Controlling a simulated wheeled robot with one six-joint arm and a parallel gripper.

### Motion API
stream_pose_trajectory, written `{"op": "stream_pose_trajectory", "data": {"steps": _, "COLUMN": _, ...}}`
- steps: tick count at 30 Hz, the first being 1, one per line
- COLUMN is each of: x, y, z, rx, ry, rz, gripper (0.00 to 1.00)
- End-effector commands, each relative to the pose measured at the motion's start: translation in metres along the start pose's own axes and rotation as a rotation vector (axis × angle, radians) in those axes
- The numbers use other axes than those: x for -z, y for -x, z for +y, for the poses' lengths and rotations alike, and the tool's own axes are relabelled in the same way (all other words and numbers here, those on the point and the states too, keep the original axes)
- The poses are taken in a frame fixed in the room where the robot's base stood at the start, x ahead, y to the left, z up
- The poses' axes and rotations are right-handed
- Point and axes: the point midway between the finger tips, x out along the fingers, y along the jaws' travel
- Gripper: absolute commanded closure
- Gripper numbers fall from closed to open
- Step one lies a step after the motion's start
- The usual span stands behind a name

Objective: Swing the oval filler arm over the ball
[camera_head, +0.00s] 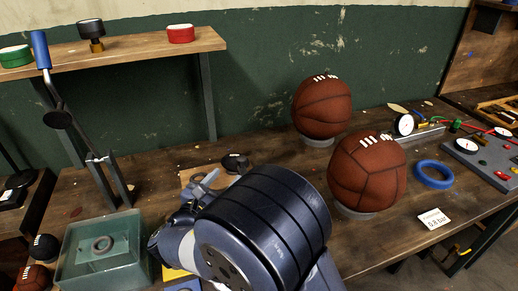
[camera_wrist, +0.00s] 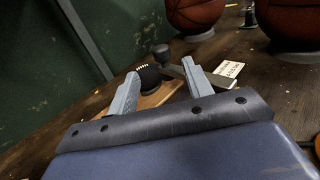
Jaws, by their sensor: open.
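My gripper (camera_wrist: 165,82) is open, with its two grey fingers apart and nothing held between them. In the wrist view a small black ball (camera_wrist: 148,78) with white laces sits on a wooden board (camera_wrist: 160,97), beyond and between the fingertips. A dark round knob (camera_wrist: 162,50) stands just behind it, and a grey bar (camera_wrist: 218,80) shows beside the right finger. I cannot tell which part is the oval filler arm. In the head view my gripper (camera_head: 203,190) is over the board (camera_head: 190,175), short of a dark round part (camera_head: 235,161); my arm hides much there.
Two brown leather balls (camera_head: 321,106) (camera_head: 367,172) rest on round stands. A blue ring (camera_head: 433,174) and a 0.8 bar card (camera_head: 433,218) lie to the right. A blue-handled lever (camera_head: 41,50) and a green glassy box (camera_head: 100,262) stand left. A shelf (camera_head: 130,48) overhangs the back left.

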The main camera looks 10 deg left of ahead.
Motion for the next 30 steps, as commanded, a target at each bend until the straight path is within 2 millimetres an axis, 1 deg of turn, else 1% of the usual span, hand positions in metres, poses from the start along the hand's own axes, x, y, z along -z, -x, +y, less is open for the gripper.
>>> {"op": "stream_pose_trajectory", "data": {"steps": 1, "x": 0.001, "y": -0.002, "z": 0.003, "rx": 0.013, "ry": -0.002, "rz": -0.011, "gripper": 0.52}}
{"op": "stream_pose_trajectory", "data": {"steps": 5, "x": 0.000, "y": -0.008, "z": 0.005, "rx": 0.029, "ry": -0.005, "rz": -0.025, "gripper": 0.52}}
{"op": "stream_pose_trajectory", "data": {"steps": 8, "x": -0.001, "y": -0.019, "z": 0.004, "rx": 0.033, "ry": -0.006, "rz": -0.025, "gripper": 0.52}}
{"op": "stream_pose_trajectory", "data": {"steps": 15, "x": -0.002, "y": -0.065, "z": 0.002, "rx": 0.032, "ry": -0.005, "rz": -0.024, "gripper": 0.52}}
{"op": "stream_pose_trajectory", "data": {"steps": 21, "x": -0.003, "y": -0.096, "z": 0.002, "rx": 0.030, "ry": -0.005, "rz": -0.024, "gripper": 0.52}}
{"op": "stream_pose_trajectory", "data": {"steps": 25, "x": -0.002, "y": -0.107, "z": 0.002, "rx": 0.028, "ry": -0.004, "rz": -0.023, "gripper": 0.52}}
{"op": "stream_pose_trajectory", "data": {"steps": 30, "x": -0.002, "y": -0.111, "z": 0.002, "rx": 0.027, "ry": -0.004, "rz": -0.023, "gripper": 0.52}}
